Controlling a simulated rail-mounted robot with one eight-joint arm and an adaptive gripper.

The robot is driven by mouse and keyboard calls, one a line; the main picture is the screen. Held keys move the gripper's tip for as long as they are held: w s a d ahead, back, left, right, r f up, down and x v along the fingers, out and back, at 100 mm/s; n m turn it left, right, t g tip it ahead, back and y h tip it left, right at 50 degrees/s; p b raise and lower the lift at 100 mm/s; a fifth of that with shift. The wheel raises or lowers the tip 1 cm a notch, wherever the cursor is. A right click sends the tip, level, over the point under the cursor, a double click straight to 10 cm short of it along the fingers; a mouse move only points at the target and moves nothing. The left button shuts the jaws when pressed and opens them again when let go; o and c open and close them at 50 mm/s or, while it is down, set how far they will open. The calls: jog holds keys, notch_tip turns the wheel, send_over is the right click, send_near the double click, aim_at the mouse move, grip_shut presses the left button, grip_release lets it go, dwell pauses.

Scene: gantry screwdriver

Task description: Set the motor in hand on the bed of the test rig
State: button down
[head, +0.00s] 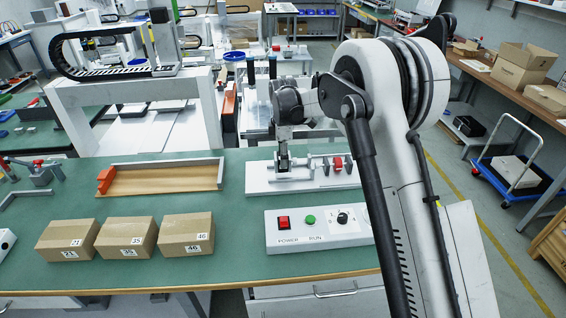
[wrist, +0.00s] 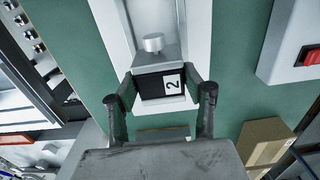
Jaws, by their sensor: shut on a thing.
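My gripper (wrist: 160,88) is shut on the motor (wrist: 150,84), a small block with a black body, a grey end, a round silver shaft end and a white label reading 2. One finger is on each side of it. In the head view my gripper (head: 284,163) is over the left part of the test rig (head: 262,183), a white base plate with a red clamp (head: 338,163) at its right. The plate also shows in the wrist view (wrist: 201,25), behind the motor. Whether the motor touches the bed I cannot tell. In the head view the motor is mostly hidden.
A control box (head: 300,236) with a red switch, green button and black knob stands in front of the rig. Several cartons (head: 127,238) stand at the front left. A wooden tray (head: 165,178) with a red block lies left of the rig. Green bench lies bare between them.

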jog(key=shift+f, duration=1.25)
jog(key=shift+f, duration=0.2)
jog(key=c, duration=0.9)
grip_release()
jog(key=shift+r, duration=0.1)
